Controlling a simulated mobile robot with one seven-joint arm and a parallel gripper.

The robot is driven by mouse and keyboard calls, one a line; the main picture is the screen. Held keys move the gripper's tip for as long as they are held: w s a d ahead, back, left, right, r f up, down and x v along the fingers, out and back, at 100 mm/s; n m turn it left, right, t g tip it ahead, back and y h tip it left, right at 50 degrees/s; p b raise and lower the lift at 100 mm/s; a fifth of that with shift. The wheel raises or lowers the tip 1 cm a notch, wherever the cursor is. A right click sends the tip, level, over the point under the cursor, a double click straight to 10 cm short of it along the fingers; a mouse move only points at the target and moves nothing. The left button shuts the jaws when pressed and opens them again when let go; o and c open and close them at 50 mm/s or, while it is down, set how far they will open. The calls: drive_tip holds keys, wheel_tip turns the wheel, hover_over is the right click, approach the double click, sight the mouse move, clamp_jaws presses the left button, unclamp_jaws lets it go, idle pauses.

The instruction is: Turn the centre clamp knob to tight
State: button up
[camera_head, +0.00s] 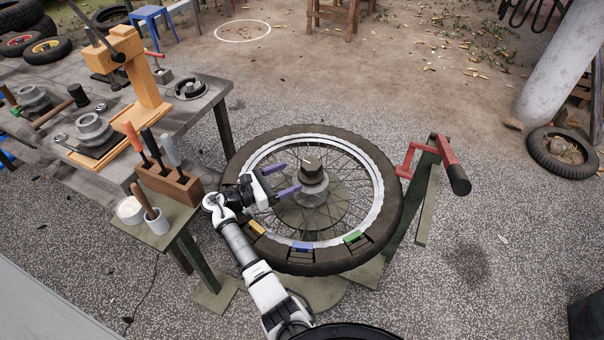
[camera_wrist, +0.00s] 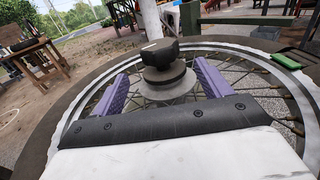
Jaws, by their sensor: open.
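The centre clamp knob (camera_head: 312,166) is a dark lobed knob on a grey round hub in the middle of a spoked wheel (camera_head: 389,190) that lies flat on a stand. In the wrist view the knob (camera_wrist: 160,53) stands upright just beyond my gripper, with a small pale mark on top. My gripper (camera_head: 287,181) reaches in from the left of the hub. Its two purple fingers are apart, one to each side of the knob's line in the wrist view (camera_wrist: 160,85). Nothing is held. I cannot tell whether the fingertips touch the hub.
Yellow, blue (camera_head: 302,247) and green (camera_head: 353,237) blocks sit on the near rim. A red crank (camera_head: 433,160) on a post stands to the right. A tool rack (camera_head: 168,187) and a workbench (camera_head: 205,103) stand to the left. Open ground lies behind.

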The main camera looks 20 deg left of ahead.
drive_tip(key=shift+b+v, duration=0.35)
drive_tip(key=shift+v, duration=2.3)
